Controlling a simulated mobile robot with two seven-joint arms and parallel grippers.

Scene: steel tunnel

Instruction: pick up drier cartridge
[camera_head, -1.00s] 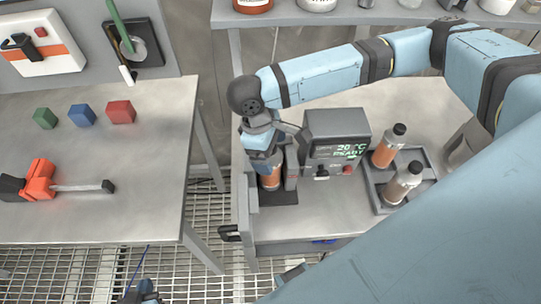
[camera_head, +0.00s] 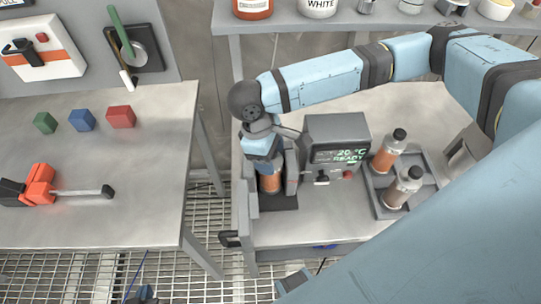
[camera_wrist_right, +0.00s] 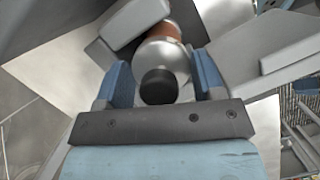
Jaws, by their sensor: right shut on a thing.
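A drier cartridge (camera_head: 270,183) with an orange band stands upright at the dark base beside the grey heater unit (camera_head: 336,143). My right gripper (camera_head: 263,160) is over its upper part and shut on it. In the right wrist view the cartridge's silver shoulder and black cap (camera_wrist_right: 158,86) sit between the two blue fingers of my right gripper (camera_wrist_right: 165,85). Two similar cartridges, one behind (camera_head: 387,152) and one in front (camera_head: 402,187), stand in a grey tray (camera_head: 376,205). My left gripper (camera_head: 143,295) is cut off at the bottom edge, so its fingers do not show clearly.
The heater display reads 20 °C READY. The left table holds green (camera_head: 45,122), blue (camera_head: 82,120) and red (camera_head: 121,117) blocks and an orange-black tool (camera_head: 40,185). A grated floor gap separates the tables. A shelf (camera_head: 285,20) with jars runs behind.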

